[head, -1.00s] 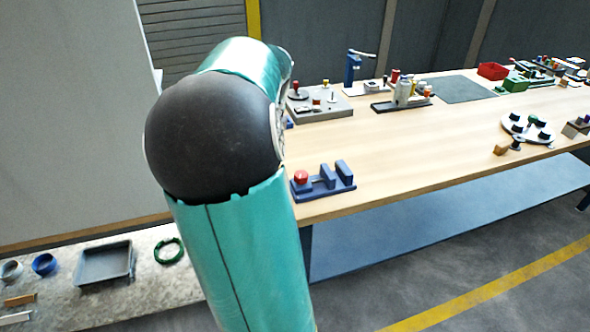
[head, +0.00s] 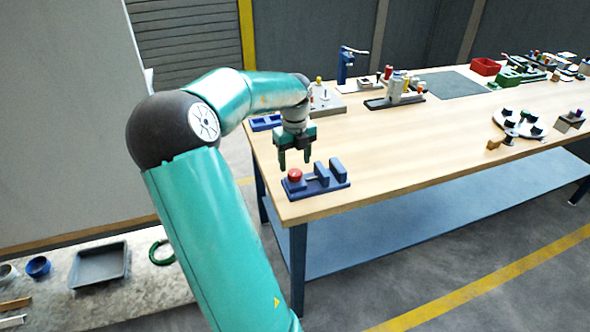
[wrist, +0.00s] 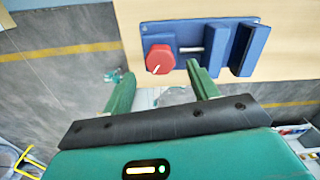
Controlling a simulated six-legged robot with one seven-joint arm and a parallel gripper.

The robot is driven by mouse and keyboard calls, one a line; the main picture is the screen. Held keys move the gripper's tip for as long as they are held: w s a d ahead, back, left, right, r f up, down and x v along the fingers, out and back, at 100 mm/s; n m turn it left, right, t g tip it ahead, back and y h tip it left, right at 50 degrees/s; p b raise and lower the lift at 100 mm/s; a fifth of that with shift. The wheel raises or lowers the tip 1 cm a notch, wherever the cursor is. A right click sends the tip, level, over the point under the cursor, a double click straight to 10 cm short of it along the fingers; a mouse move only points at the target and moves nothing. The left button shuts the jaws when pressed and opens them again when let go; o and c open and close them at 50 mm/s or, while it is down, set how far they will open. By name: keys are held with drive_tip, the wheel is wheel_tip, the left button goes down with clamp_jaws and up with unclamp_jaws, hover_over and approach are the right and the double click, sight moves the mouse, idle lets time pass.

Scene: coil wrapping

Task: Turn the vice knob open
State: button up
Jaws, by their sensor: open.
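The blue vice (head: 322,182) sits near the front left corner of the wooden workbench. Its red knob (head: 295,175) is at its left end. In the wrist view the vice (wrist: 189,34) lies ahead of the fingers, with two upright blue jaws at the right and a metal rod between knob and jaws. The red knob (wrist: 160,59) carries a short white mark at its lower left. My gripper (head: 295,166) points down just above and behind the knob in the head view. Its green fingers (wrist: 162,84) are apart and empty, and the knob is beyond their tips.
A blue tray (head: 265,123) is at the bench's left edge. A grey fixture (head: 325,100) stands behind the gripper. A grey holder with bottles (head: 396,92) stands farther back. The wooden bench (head: 420,140) is clear right of the vice.

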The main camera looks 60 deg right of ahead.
sight(295, 172)
wheel_tip(295, 172, down, 4)
drive_tip(key=shift+f, duration=0.1)
drive_tip(key=c, duration=1)
